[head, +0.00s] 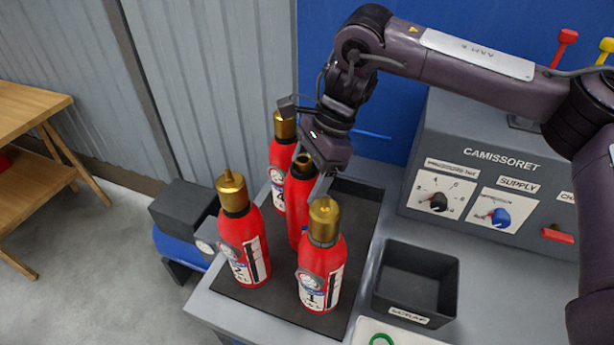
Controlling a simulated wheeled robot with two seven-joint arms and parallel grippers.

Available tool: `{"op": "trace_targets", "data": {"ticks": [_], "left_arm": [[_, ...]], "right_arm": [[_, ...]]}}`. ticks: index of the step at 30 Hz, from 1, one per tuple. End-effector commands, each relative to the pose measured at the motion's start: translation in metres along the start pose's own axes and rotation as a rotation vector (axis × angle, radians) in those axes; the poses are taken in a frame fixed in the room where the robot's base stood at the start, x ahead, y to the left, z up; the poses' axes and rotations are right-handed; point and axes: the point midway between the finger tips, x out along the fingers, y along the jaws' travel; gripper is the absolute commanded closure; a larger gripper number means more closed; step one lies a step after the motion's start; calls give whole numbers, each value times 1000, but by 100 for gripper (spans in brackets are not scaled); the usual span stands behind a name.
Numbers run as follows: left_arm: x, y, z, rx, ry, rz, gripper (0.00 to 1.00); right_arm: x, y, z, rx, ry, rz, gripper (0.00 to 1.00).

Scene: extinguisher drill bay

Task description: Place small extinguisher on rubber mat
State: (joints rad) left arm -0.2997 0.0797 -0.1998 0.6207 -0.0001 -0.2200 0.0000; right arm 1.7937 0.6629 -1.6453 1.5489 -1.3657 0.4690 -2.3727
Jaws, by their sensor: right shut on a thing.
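Several red extinguishers with brass tops are on the dark rubber mat (357,205) on the grey bench. My right gripper (308,172) reaches down from above and is shut on the slimmer small extinguisher (298,205), around its upper part. That extinguisher looks about upright. Its lower part is hidden behind the front extinguishers, so I cannot tell whether its base touches the mat. Extinguisher 1 (322,255) stands in front, extinguisher 2 (241,235) at the left and extinguisher 4 (281,165) behind. My left gripper is not in view.
A black scrap bin (415,283) stands right of the mat. A grey control panel (485,180) with knobs stands at the back right. A wooden table (30,110) is at the far left. The mat's right strip is bare.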

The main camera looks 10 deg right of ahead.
Motion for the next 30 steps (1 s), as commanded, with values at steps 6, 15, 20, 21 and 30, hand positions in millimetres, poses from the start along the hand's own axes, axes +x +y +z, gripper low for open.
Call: {"op": "trace_targets", "data": {"ticks": [6, 15, 20, 21, 30], "left_arm": [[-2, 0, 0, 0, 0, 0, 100], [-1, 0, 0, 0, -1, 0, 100], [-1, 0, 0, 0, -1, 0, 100], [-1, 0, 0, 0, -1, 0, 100], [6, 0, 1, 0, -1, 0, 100]], "right_arm": [[6, 0, -2, -2, -2, -3, 92], [7, 0, -3, -1, 0, 0, 8], [7, 0, -3, 0, 0, 0, 8], [7, 0, -3, -1, 0, 0, 8], [-24, -1, -3, -1, 0, -6, 8]]}}
